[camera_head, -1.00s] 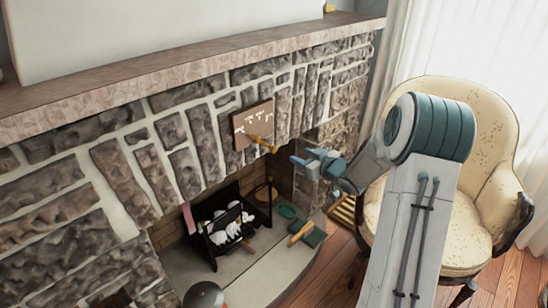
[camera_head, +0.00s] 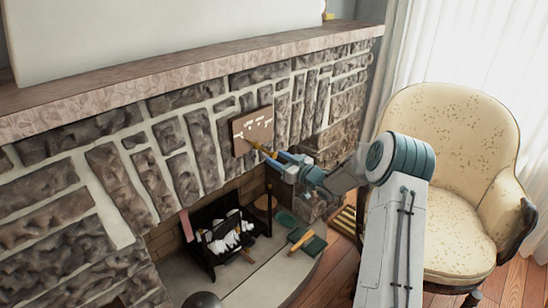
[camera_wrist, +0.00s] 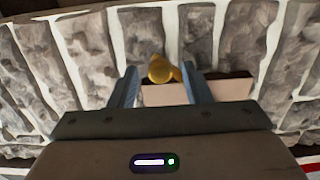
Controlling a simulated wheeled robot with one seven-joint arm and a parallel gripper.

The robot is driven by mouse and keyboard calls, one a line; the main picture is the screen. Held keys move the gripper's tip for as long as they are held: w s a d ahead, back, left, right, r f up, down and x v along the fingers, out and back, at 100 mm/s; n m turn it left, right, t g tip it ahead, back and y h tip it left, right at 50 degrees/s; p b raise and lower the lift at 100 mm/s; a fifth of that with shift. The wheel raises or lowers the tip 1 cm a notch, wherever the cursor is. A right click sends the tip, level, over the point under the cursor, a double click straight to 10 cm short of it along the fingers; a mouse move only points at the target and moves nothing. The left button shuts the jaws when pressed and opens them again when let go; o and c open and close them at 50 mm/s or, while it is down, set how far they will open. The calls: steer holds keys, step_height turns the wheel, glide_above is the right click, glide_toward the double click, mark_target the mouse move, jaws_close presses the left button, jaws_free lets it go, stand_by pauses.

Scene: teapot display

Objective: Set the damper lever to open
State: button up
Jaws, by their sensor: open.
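The damper plate (camera_head: 253,124) is a brown panel with white markings on the stone fireplace front. Its brass lever (camera_head: 256,145) sticks out from the plate's lower part. In the wrist view my gripper (camera_wrist: 158,86) shows a gap on both sides of the lever. The markings are too small to read.
The stone wall (camera_head: 184,150) surrounds the plate, and a mantel shelf (camera_head: 190,72) juts out above. Below is the firebox with a black grate (camera_head: 212,250) and white logs. A cream armchair (camera_head: 450,140) stands at the right, near my arm.

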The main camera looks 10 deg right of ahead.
steer(key=shift+x, duration=1.35)
jaws_close()
